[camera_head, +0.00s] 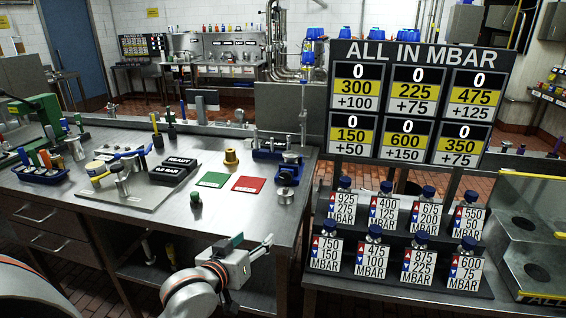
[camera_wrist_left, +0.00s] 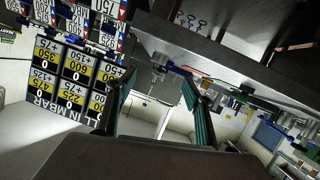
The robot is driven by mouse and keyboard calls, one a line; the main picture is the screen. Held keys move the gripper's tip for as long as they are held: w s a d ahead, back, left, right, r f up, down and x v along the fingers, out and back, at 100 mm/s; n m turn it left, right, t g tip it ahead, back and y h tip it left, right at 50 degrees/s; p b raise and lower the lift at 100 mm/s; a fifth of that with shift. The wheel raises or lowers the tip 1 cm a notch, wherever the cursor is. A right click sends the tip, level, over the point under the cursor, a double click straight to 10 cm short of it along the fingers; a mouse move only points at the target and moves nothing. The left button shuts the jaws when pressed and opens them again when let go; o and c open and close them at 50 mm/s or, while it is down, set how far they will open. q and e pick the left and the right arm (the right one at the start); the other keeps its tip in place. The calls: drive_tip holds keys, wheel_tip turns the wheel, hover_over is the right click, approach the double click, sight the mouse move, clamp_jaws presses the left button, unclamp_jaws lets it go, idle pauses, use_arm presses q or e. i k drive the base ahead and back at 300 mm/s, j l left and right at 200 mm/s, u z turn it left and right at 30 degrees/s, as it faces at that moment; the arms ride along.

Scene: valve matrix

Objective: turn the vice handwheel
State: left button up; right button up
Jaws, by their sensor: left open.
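A blue vice (camera_head: 270,152) stands near the right edge of the steel bench. A blue round part (camera_head: 288,172), which looks like its handwheel, faces the near side; its details are too small to tell. My left gripper (camera_head: 266,246) is in front of the bench's near right corner, below the vice and apart from it. In the left wrist view my left gripper (camera_wrist_left: 155,100) shows two separated fingers with nothing between them. My right gripper is in neither view.
The bench (camera_head: 240,225) holds a grey plate (camera_head: 135,196) with valves and labels, a green mat (camera_head: 213,180) and a red mat (camera_head: 249,185). Right of it stand a number board (camera_head: 412,52) and a rack of several labelled blue-capped bottles (camera_head: 420,240). The bench's front right is mostly clear.

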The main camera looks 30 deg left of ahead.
sight(285, 177)
drive_tip(key=i+j, duration=0.1)
drive_tip(key=i, duration=0.35)
drive_tip(key=i+j, duration=0.15)
drive_tip(key=i, duration=0.35)
